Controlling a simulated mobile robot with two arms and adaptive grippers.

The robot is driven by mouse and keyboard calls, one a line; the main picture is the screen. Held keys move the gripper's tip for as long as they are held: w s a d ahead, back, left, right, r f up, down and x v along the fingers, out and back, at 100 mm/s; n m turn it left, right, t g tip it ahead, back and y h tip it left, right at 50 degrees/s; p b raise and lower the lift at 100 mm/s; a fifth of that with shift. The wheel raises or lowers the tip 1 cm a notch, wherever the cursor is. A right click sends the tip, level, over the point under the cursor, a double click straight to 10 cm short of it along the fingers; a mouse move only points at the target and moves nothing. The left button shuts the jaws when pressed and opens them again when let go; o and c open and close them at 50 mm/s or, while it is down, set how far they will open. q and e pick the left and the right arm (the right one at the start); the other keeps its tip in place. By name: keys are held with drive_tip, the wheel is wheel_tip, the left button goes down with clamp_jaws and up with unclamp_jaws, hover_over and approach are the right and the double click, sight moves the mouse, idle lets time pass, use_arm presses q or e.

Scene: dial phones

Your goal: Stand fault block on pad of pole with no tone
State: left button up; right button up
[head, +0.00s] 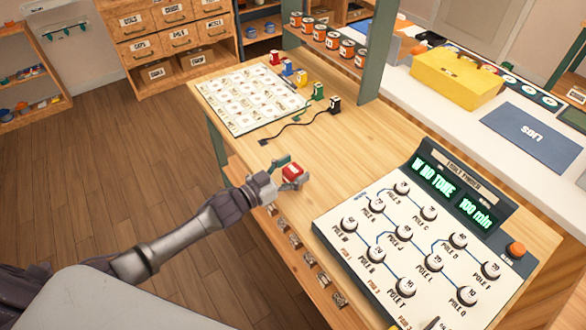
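A small red block (292,170) with a pale lower part is between the fingers of my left gripper (288,174), near the table's left edge. The fingers appear closed on it; its underside is hidden. The fault board (330,222) stands at the right of the table. Its display (447,187) reads "W NO TONE" and "100 min". Several round numbered pads sit on the board, each with a pole label. The pad of pole W (349,225) is at the board's left, bare, right of and nearer than the gripper. My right gripper is not in view.
A card chart (246,99) lies at the table's far end. Several small coloured items stand beside it, including a black one (335,104) with a cord. An orange button (516,249) is on the board's right.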

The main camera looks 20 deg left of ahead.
use_arm(q)
drive_tip(key=b+v, duration=0.2)
drive_tip(key=v, duration=1.1)
drive_tip(key=shift+s+r, duration=0.25)
drive_tip(key=shift+s, duration=0.15)
drive_tip(key=shift+a, duration=0.15)
